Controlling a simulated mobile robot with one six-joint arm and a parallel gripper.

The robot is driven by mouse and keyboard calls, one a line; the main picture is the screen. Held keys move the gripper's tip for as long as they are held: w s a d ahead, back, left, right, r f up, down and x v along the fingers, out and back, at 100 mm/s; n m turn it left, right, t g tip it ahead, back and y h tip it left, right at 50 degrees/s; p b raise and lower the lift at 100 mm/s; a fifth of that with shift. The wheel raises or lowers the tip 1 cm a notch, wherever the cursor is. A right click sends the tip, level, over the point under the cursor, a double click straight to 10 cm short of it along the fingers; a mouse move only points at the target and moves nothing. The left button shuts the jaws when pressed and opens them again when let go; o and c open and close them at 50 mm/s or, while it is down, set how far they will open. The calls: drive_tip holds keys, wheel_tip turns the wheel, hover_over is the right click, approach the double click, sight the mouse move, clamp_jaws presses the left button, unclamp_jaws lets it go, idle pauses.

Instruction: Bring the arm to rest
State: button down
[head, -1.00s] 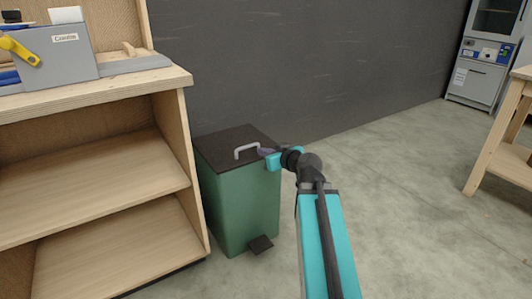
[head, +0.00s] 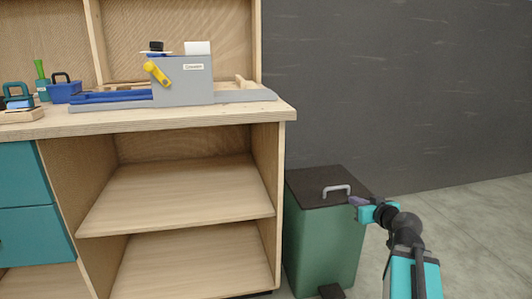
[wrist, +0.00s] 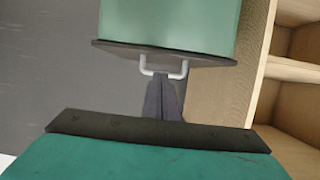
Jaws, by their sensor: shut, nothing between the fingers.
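My gripper (head: 356,201) is at the lower right in the head view, in front of the green bin's dark lid. In the wrist view its dark fingers (wrist: 162,97) are together, with nothing seen between them. The fingertips appear close to the lid's grey handle (wrist: 164,68); I cannot tell whether they touch it. The green bin (head: 325,245) stands on the floor with its dark lid (head: 310,187) closed. My arm reaches in from the lower right.
A wooden workbench (head: 285,112) with open shelves stands left of the bin. On it are a grey box with a yellow handle (head: 157,73) and a blue caddy (head: 65,90). A dark wall (head: 400,90) is behind. Floor (head: 480,215) at the right is clear.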

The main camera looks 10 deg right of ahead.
drive_tip(key=a+f+n+g+y+p, duration=0.1)
drive_tip(key=a+f+g+y+p, duration=0.15)
drive_tip(key=a+p, duration=1.15)
drive_tip(key=s+a+f+n+g+p, duration=0.2)
drive_tip(key=s+a+f+g+p, duration=0.5)
drive_tip(key=s+a+f+p, duration=0.55)
drive_tip(key=s+a+f+g+p, duration=0.1)
drive_tip(key=s+g+p, duration=0.2)
drive_tip(key=s+p, duration=0.45)
drive_tip(key=s+a+f+g+p, duration=0.1)
drive_tip(key=s+f+g+p, duration=0.2)
drive_tip(key=s, duration=0.8)
drive_tip(key=s+d+m+g+h+p, duration=0.3)
drive_tip(key=s+d, duration=0.3)
drive_tip(key=s, duration=0.6)
drive_tip(key=shift+s+r+m+g+h, duration=0.25)
drive_tip(key=shift+s+m+g+h, duration=0.15)
drive_tip(key=shift+m+g+h, duration=0.2)
